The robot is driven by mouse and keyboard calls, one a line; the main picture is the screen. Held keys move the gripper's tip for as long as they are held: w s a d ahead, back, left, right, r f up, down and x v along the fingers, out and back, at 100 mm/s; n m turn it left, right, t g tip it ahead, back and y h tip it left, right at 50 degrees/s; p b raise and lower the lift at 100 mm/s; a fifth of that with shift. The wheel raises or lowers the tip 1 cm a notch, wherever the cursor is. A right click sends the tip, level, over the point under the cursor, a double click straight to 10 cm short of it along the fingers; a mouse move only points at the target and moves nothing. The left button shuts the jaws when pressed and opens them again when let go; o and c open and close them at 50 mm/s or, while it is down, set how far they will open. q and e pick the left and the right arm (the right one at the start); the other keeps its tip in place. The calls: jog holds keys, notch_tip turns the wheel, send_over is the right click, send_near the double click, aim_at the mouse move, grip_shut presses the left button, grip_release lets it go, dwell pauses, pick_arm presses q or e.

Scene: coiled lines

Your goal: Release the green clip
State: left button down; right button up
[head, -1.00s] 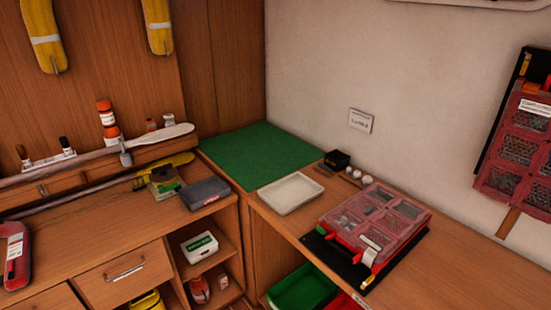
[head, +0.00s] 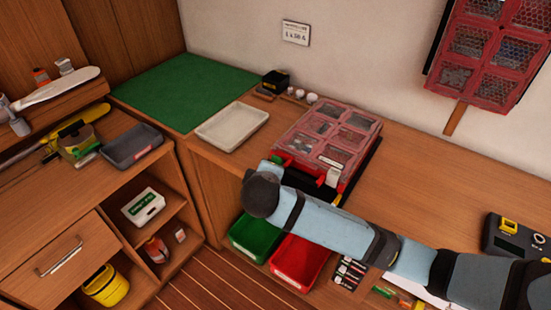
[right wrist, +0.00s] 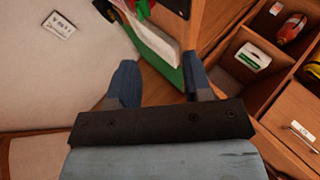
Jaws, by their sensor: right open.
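The red parts case (head: 327,133) lies flat on the bench, its clear lid showing several compartments. The green clip (head: 278,160) is a small green piece on the case's near edge, at its left end. A pale clip (head: 332,177) sits further right on that edge. My right arm reaches in from the right, its dark end just in front of the green clip; its fingers cannot be made out in the head view. In the right wrist view my right gripper (right wrist: 161,84) is open and empty, its fingers apart. My left gripper is not in view.
A pale tray (head: 232,126) and a green mat (head: 170,92) lie left of the case. A small black box (head: 275,82) stands by the wall. Below the bench are a green bin (head: 256,238) and a red bin (head: 300,262). A similar red case (head: 490,50) hangs above.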

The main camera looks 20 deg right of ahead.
aim_at(276, 159)
jog(key=shift+h, duration=0.4)
jog(key=x, duration=0.4)
jog(key=r+x, duration=0.1)
jog(key=x, duration=0.4)
jog(key=w+x, duration=0.1)
jog(key=x, duration=0.3)
jog(key=shift+w+d+r, duration=0.1)
jog(key=shift+w+d, duration=0.15)
jog(key=shift+d, duration=0.25)
